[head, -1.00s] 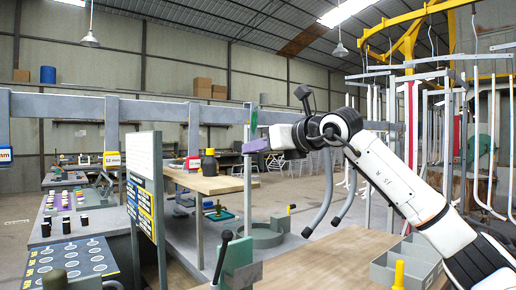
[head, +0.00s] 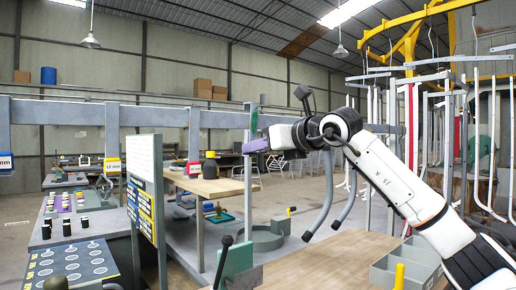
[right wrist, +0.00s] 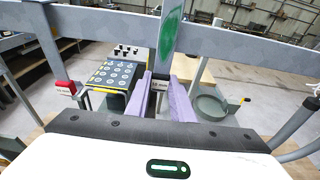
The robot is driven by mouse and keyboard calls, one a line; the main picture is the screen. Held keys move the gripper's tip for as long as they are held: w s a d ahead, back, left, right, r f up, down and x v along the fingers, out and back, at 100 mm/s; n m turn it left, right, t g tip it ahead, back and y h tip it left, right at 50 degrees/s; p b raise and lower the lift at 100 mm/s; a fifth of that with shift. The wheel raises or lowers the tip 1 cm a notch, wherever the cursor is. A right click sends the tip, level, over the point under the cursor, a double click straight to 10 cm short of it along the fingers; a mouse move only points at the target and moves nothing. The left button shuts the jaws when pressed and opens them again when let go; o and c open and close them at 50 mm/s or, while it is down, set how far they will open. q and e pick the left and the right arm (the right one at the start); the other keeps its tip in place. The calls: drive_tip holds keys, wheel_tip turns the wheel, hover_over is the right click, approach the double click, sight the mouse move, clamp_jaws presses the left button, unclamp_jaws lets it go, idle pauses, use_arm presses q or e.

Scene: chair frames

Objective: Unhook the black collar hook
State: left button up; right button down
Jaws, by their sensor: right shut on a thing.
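My right gripper (head: 262,145) has purple fingers and is shut at the grey hanger with a green patch (head: 253,120), by the grey beam (head: 70,110). In the right wrist view the fingers (right wrist: 160,92) close around a dark part with a small pale label, which I take as the black collar hook (right wrist: 160,84). The green-patched grey hanger (right wrist: 172,32) rises above it in front of the beam. Whether the hook's top still touches the beam is hidden. My left gripper is not in view.
A sign board (head: 146,180) stands below. A wooden table (head: 325,258) with a grey bin (head: 400,268) is at front right.

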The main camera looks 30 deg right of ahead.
drive_tip(key=shift+s, duration=0.15)
drive_tip(key=shift+s+d+b, duration=0.1)
drive_tip(key=shift+s+b, duration=0.75)
drive_tip(key=shift+s, duration=0.5)
drive_tip(key=shift+s, duration=0.1)
drive_tip(key=shift+s+d+r+b, duration=0.1)
drive_tip(key=shift+s+r+b, duration=0.1)
drive_tip(key=shift+s, duration=0.6)
drive_tip(key=shift+s+d+r+b, duration=0.15)
drive_tip(key=shift+s+b, duration=0.1)
drive_tip(key=shift+s, duration=0.55)
drive_tip(key=shift+s+a+r+b, duration=0.1)
drive_tip(key=shift+s+r+b, duration=0.1)
drive_tip(key=shift+s, duration=0.6)
